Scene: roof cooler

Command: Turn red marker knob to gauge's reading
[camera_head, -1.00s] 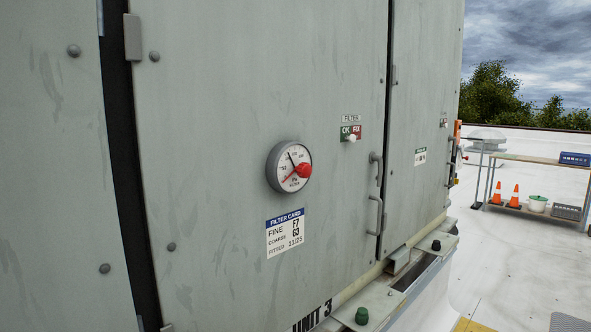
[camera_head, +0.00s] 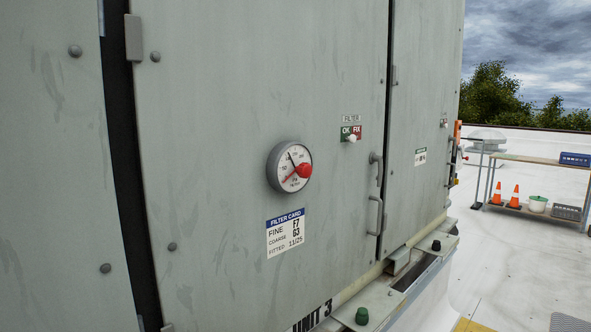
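A round gauge (camera_head: 283,156) with a grey rim and white face is mounted on the grey cabinet door. A thin red pointer runs from the knob toward the lower left of the dial. A dark needle points to the upper left. The dial numbers are too small to read surely. Neither of my grippers shows in this view.
Below the gauge is a filter card (camera_head: 286,233). To its right are an OK/FIX switch (camera_head: 351,138) and door handles (camera_head: 375,215). A rail with a green knob (camera_head: 361,316) runs along the cabinet base. Farther right, a shelf table (camera_head: 540,160) holds cones and a bucket. Open white roof lies between.

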